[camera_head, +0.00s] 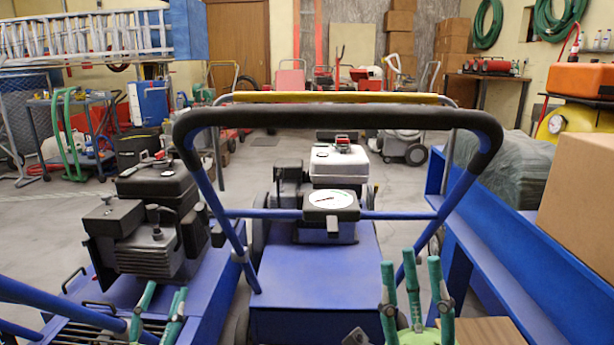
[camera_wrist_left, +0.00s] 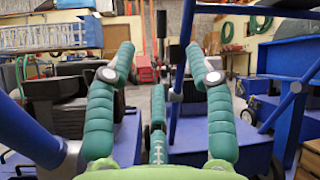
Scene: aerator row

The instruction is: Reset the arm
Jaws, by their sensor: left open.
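My left gripper (camera_head: 164,292) is low at the left in the head view, in front of the blue aerator with the black engine (camera_head: 150,225). In the left wrist view its green padded fingers (camera_wrist_left: 159,58) stand apart with nothing between them. My right gripper (camera_head: 412,268) is at the lower right of centre, in front of the middle aerator's blue deck (camera_head: 315,265). Its green fingers point up and stand apart, with nothing seen held.
The middle aerator's black padded handle (camera_head: 335,116) crosses ahead of me. A blue bench (camera_head: 500,235) with a cardboard box (camera_head: 580,205) stands at the right. Blue tubes (camera_head: 60,310) run at the lower left. Grey floor (camera_head: 265,160) is open farther back.

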